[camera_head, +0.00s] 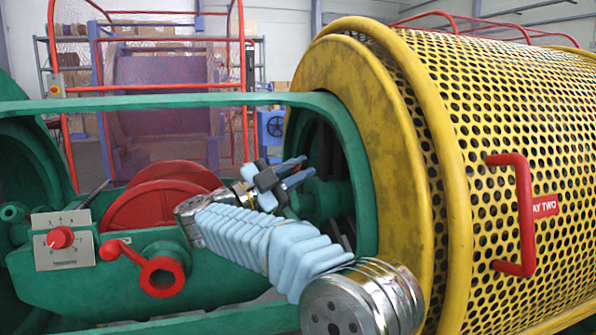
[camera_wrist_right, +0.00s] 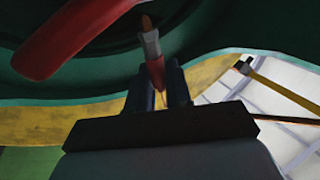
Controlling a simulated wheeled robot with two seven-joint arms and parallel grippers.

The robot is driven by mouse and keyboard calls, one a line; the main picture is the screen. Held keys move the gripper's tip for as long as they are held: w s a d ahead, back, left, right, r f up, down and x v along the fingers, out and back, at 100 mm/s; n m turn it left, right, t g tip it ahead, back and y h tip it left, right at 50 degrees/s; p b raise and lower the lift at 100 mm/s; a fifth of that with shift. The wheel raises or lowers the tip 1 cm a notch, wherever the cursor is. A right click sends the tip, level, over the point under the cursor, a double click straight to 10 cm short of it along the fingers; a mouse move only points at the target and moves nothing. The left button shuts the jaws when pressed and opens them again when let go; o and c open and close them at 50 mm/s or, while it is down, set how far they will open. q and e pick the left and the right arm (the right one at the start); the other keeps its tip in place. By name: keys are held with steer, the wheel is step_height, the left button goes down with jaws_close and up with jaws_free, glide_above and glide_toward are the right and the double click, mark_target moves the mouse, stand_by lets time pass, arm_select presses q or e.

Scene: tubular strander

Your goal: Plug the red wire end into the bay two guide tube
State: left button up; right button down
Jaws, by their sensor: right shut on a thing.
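My right gripper (camera_head: 298,172) is inside the opening of the green frame, in front of the dark recess beside the yellow cage. In the right wrist view its two fingers (camera_wrist_right: 160,88) are shut on the red wire end (camera_wrist_right: 154,62). The wire end has a grey sleeve and a copper-coloured tip, and points up, away from the gripper. In the head view the wire end cannot be made out. I cannot pick out the bay two guide tube. My left gripper is not in view.
The green frame (camera_head: 200,101) borders the opening above my arm. A red reel (camera_head: 150,208), a red ring fitting (camera_head: 161,277) and a tension dial panel (camera_head: 64,240) are left of it. The yellow perforated cage (camera_head: 470,130) has a red handle (camera_head: 524,215).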

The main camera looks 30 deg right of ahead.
steer(key=shift+w+d+f, duration=0.15)
steer(key=shift+w+f, duration=0.5)
steer(key=shift+w, duration=0.1)
steer(key=c, duration=1)
jaws_free()
steer(key=shift+o, duration=0.2)
steer(key=shift+s+r, duration=0.1)
